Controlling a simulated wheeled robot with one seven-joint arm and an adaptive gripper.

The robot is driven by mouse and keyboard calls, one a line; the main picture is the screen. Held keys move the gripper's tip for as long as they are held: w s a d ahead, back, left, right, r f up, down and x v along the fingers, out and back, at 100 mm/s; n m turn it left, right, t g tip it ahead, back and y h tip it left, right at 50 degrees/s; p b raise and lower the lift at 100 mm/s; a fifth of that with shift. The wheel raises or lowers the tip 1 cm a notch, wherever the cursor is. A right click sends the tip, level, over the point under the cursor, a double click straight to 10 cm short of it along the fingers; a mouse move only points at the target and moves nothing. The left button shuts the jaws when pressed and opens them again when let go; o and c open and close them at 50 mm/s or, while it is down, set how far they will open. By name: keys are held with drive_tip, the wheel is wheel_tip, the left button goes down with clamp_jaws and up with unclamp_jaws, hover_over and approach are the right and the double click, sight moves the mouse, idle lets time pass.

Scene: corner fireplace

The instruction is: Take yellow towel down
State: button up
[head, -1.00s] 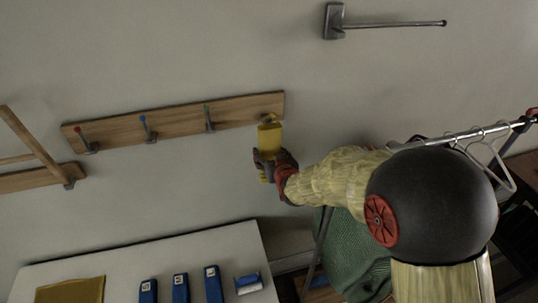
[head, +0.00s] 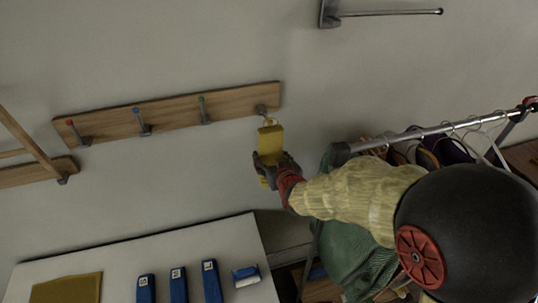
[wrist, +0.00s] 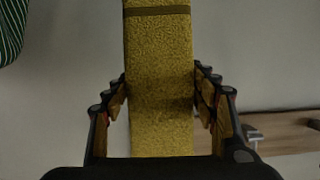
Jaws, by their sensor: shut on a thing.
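The yellow towel (head: 270,140) hangs upright just below the last hook (head: 262,108) at the right end of the wooden rack. Its small loop shows at its top, just under that hook; I cannot tell whether the loop still touches it. My gripper (head: 268,168) is shut on the lower part of the towel, with fingers on both sides. In the wrist view the towel (wrist: 160,50) runs between the two fingers, with a darker band across it near the top of the picture.
The wooden rack (head: 165,115) has other hooks with red, blue and green tips. A white table (head: 120,262) below holds a mustard cloth (head: 67,290) and several blue items. A clothes rail (head: 440,130) with hangers stands right. A metal bar (head: 390,13) is on the wall above.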

drive_tip(key=shift+s+d+b, duration=0.15)
drive_tip(key=shift+s+d, duration=0.05)
drive_tip(key=shift+s, duration=0.7)
drive_tip(key=shift+s+d+b, duration=0.15)
drive_tip(key=shift+s, duration=0.7)
drive_tip(key=s+d, duration=0.1)
drive_tip(key=s, duration=0.5)
drive_tip(key=shift+d, duration=0.15)
